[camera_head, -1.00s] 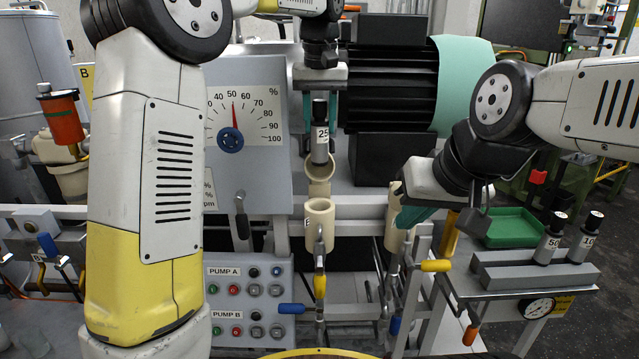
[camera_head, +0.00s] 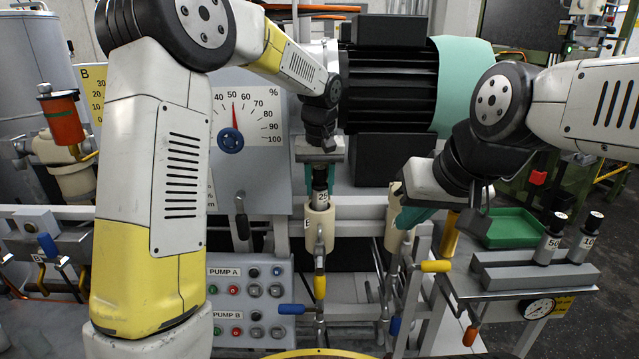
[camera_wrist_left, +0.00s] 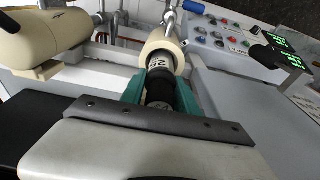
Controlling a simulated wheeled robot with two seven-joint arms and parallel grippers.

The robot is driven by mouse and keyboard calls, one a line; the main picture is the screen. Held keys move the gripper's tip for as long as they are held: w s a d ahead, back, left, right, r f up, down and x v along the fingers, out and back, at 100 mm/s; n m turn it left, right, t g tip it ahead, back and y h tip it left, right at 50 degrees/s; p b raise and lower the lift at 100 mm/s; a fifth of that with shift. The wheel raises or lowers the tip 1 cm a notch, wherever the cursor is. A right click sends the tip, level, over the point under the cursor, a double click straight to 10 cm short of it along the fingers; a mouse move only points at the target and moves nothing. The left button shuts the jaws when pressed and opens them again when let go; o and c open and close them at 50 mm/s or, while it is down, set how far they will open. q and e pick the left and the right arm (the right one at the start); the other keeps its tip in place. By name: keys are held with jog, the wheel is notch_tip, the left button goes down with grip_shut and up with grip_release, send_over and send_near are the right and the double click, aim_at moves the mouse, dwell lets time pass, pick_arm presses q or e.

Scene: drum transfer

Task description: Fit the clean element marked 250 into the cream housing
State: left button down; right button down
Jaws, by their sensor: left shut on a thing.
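The grey element with a black top, its mark partly hidden and reading 25 (camera_head: 320,192), stands upright at the mouth of the cream housing (camera_head: 319,226). Its lower end is inside the housing's ring, and its upper part stands above the rim. My left gripper (camera_head: 320,165) is shut on the element's black top, directly above the housing. In the left wrist view the element (camera_wrist_left: 158,68) lies between the teal fingers and its far end enters the cream ring (camera_wrist_left: 166,48). My right gripper (camera_head: 408,215) is beside a second cream cylinder (camera_head: 392,232); its fingers' gap is hidden.
Elements marked 50 (camera_head: 548,243) and 10 (camera_head: 585,238) stand in a grey rack (camera_head: 535,276) on the right bench. A green tray (camera_head: 513,228) lies behind it. Yellow-tipped (camera_head: 435,266) and blue-tipped (camera_head: 291,308) handles stick out near the housing. The pump panel (camera_head: 249,300) is left of it.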

pick_arm(q)
jog(key=shift+f, duration=0.35)
jog(key=shift+f, duration=0.25)
jog(key=c, duration=0.9)
grip_release()
